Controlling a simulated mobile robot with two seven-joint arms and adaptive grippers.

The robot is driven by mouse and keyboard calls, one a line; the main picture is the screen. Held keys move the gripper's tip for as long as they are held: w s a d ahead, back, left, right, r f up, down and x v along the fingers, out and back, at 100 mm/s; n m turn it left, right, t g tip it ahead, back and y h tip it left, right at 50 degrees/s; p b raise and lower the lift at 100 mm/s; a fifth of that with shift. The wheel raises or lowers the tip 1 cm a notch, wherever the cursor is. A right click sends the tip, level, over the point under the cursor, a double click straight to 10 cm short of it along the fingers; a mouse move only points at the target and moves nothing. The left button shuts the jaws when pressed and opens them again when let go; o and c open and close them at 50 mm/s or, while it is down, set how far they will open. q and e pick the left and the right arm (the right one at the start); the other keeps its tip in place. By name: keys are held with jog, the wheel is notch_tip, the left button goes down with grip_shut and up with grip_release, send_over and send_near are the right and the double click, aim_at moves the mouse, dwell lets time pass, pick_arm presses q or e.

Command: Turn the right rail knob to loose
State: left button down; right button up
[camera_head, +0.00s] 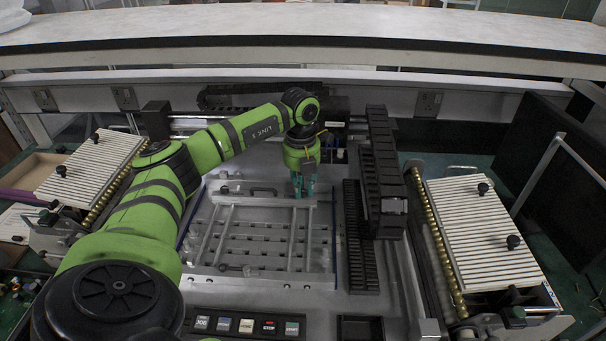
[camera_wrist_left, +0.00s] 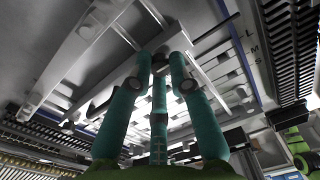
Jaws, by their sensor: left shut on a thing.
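My left gripper (camera_head: 303,188) reaches down over the back right part of the fixture with its teal fingers pointing down. In the left wrist view, the teal fingers (camera_wrist_left: 160,72) close together around a small knob (camera_wrist_left: 160,62) on the rail. Only a small part of the knob shows between the fingertips; in the head view the fingers hide it. Whether it stands tight or loose cannot be told. The back rail (camera_head: 258,198) runs left from the gripper across the fixture. My right gripper is not in view.
Slatted bars of the fixture (camera_head: 262,240) lie in front of the gripper. A black cable chain (camera_head: 384,165) stands close to its right. A row of buttons (camera_head: 245,325) is at the front. Ribbed plates with black knobs flank both sides (camera_head: 485,235).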

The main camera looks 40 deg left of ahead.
aim_at(302, 191)
pick_arm(q)
jog(key=shift+n, duration=0.3)
jog(key=c, duration=1.1)
grip_release()
jog(key=shift+c, duration=0.2)
notch_tip(302, 191, up, 12)
jog(key=shift+a, duration=0.15)
jog(key=shift+s+f, duration=0.1)
